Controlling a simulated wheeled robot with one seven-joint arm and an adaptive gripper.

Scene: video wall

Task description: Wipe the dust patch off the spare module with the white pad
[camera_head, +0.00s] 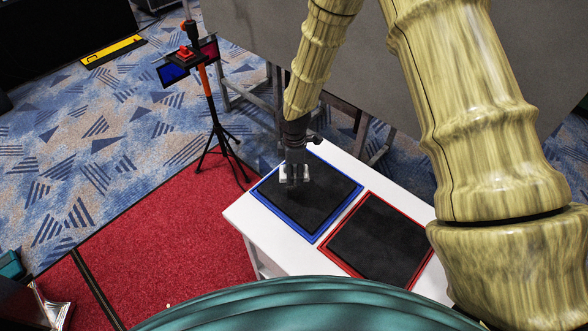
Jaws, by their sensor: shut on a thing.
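My gripper (295,178) points down over the blue-framed dark panel (268,187) and is shut on the white pad (283,169). Only small white parts of the pad show beside the fingers. The pad is at or just above the panel's upper middle; I cannot tell whether it touches. A red-framed dark panel (378,243) lies to the right on the same table. Which panel is the spare module does not show. I cannot make out a dust patch on either dark face; the fingers hide part of the blue-framed one.
Both panels lie on a white table (240,213). A black tripod (222,145) with small coloured screens stands to the left. A large grey panel (258,35) stands behind the table. Red carpet (165,235) lies left of the table.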

